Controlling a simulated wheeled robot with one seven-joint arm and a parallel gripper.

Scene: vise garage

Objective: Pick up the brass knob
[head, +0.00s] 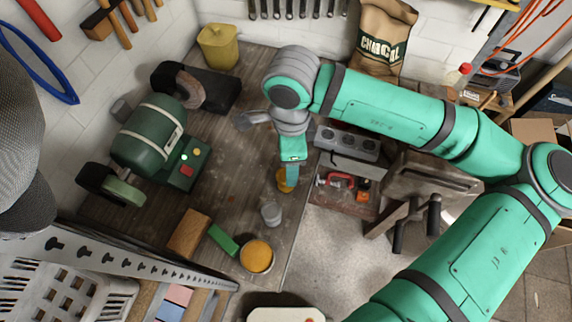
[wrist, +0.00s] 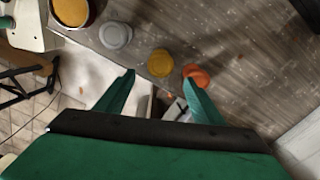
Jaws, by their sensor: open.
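The brass knob (wrist: 160,62) is a round yellow-gold piece on the wooden bench top, near its edge. In the head view the knob (head: 283,184) is partly hidden behind my finger. An orange round piece (wrist: 195,75) sits close beside it in the wrist view; I cannot make it out in the head view. My gripper (head: 291,174) points down over the bench edge. In the wrist view my gripper (wrist: 160,84) has its fingers spread, with nothing held. The knob appears just beyond the fingertips, between their lines; I cannot tell the height gap.
A grey cylinder (head: 271,213) and a can with yellow-orange contents (head: 257,256) stand along the bench edge. A green block (head: 222,240) and wooden block (head: 188,233) lie left of them. A green grinder (head: 147,137) stands further left. An open drawer (head: 345,200) is at right.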

